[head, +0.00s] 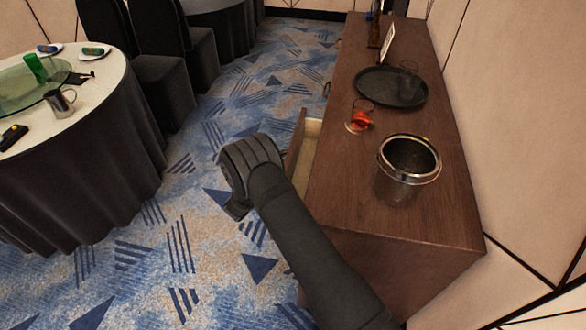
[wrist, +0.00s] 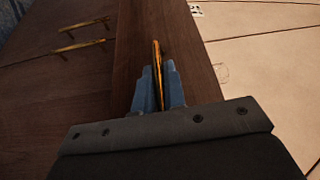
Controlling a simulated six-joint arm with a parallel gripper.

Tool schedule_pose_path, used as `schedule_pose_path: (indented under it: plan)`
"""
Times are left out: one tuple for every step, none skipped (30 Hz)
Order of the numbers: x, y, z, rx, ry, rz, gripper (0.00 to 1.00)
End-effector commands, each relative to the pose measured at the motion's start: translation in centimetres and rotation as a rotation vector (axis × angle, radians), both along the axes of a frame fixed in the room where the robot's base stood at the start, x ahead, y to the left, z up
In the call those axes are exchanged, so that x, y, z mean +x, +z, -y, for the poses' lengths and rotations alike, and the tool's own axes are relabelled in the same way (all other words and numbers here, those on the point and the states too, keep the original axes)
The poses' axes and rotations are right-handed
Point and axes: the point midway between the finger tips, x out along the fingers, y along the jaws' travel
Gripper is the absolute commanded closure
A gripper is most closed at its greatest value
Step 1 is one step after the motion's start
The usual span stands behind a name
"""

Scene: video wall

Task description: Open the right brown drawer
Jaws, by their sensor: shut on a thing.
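The brown drawer (head: 296,145) is partly open on the left side of the wooden cabinet, and its pale inside shows behind the front panel. In the wrist view, the brown drawer front (wrist: 142,25) stands beyond my gripper (wrist: 158,90). The gripper's blue fingers are shut on a thin gold handle (wrist: 157,58) on that front. In the head view, my dark arm hides the fingers and the handle, and covers part of the cabinet's near left side.
The cabinet top (head: 340,190) holds a metal bucket (head: 408,160), a red item in a glass (head: 360,119) and a black tray (head: 385,87). Two other gold handles (wrist: 83,24) show at the wrist view's upper left. Carpet (head: 180,215) lies clear between cabinet and round table (head: 100,100).

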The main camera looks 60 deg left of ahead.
Motion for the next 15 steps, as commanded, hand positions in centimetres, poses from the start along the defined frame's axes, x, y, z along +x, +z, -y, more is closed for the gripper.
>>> schedule_pose_path:
  plan:
    - [-0.9, -0.1, -0.8, 0.002, 0.004, 0.0, 1.0]
    - [-1.4, -0.1, -1.3, 0.002, 0.003, 0.0, 1.0]
    - [-2.0, 0.0, -1.8, 0.003, 0.003, 0.0, 1.0]
    - [-2.4, -0.1, -2.2, 0.002, 0.003, 0.0, 1.0]
    - [-2.7, -0.1, -2.6, 0.002, 0.003, 0.0, 1.0]
    - [-3.1, -0.1, -3.0, 0.001, 0.002, -0.001, 1.0]
    - [-3.5, -0.1, -3.4, 0.002, 0.002, -0.001, 1.0]
    - [-3.8, -0.1, -3.7, 0.002, 0.002, -0.001, 1.0]
    - [-4.2, -0.1, -4.0, 0.001, 0.002, 0.0, 1.0]
    - [-4.4, -0.1, -4.2, 0.0, 0.002, 0.001, 1.0]
    - [-4.6, -0.1, -4.4, 0.001, 0.001, 0.0, 1.0]
    - [-4.8, -0.1, -4.7, 0.001, 0.001, 0.0, 1.0]
    - [-4.9, -0.1, -4.8, 0.0, 0.0, 0.0, 1.0]
    - [-5.0, -0.1, -4.9, -0.001, 0.0, 0.0, 1.0]
    - [-5.2, -0.1, -5.1, -0.001, 0.0, 0.0, 1.0]
